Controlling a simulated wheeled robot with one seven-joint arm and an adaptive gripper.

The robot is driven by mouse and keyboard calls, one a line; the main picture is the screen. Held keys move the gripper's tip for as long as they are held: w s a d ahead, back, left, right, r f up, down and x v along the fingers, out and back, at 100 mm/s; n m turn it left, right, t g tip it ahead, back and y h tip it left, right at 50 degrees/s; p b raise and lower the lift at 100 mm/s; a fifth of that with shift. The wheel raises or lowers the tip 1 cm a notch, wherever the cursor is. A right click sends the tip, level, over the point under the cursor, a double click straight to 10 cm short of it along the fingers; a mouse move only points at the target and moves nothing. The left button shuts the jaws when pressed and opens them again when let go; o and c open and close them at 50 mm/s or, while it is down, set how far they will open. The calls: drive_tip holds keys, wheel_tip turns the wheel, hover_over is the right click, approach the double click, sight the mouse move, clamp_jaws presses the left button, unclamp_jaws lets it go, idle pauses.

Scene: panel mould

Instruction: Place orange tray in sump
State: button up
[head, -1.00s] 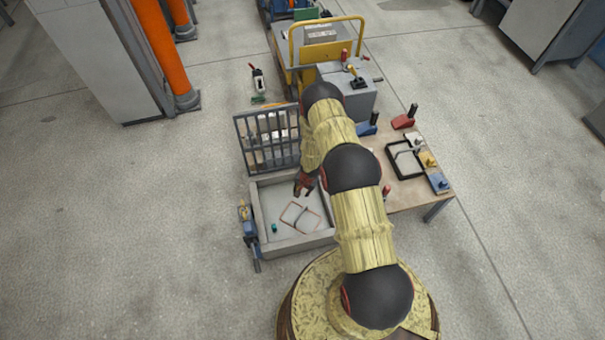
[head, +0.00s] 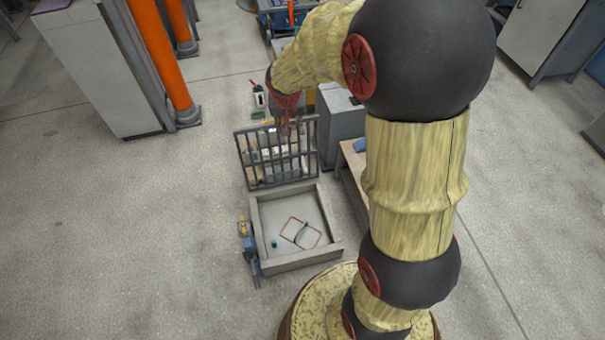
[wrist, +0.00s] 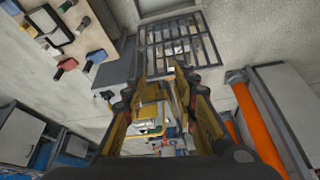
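The orange tray (head: 287,226) shows in the head view as a thin orange-red square outline with a grey inside and a dark looped piece across it. It lies flat, turned at an angle, on the floor of the sump (head: 262,233), a grey low-walled box. My gripper (head: 288,124) is beyond the sump, above the barred rack, apart from the tray. In the wrist view my gripper (wrist: 163,78) has its two fingers spread with nothing held between them. Only an edge of the sump (wrist: 160,8) seems to show at the top there.
A barred rack (head: 247,163) stands at the sump's far side. A small teal object (head: 274,244) lies in the sump. A blue clamp-like tool (head: 249,252) is at its left wall. A grey box (head: 341,135) and table are to the right.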

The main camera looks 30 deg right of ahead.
drive_tip(key=s+a+r+n+t, duration=0.1)
drive_tip(key=s+a+r+n, duration=0.35)
drive_tip(key=s+r, duration=0.9)
drive_tip(key=s+a+r+y, duration=0.1)
drive_tip(key=s+a, duration=0.2)
drive_tip(key=s, duration=0.4)
drive_tip(key=s+a+r+n+y, duration=0.1)
drive_tip(key=s+a, duration=0.3)
drive_tip(key=s, duration=0.3)
drive_tip(key=shift+s+r+t, duration=0.2)
drive_tip(key=shift+r+t, duration=0.05)
drive_tip(key=shift+t, duration=0.05)
wheel_tip(320, 180, up, 2)
drive_tip(key=shift+r+p, duration=0.15)
drive_tip(key=shift+p, duration=1)
drive_tip(key=shift+a, duration=0.1)
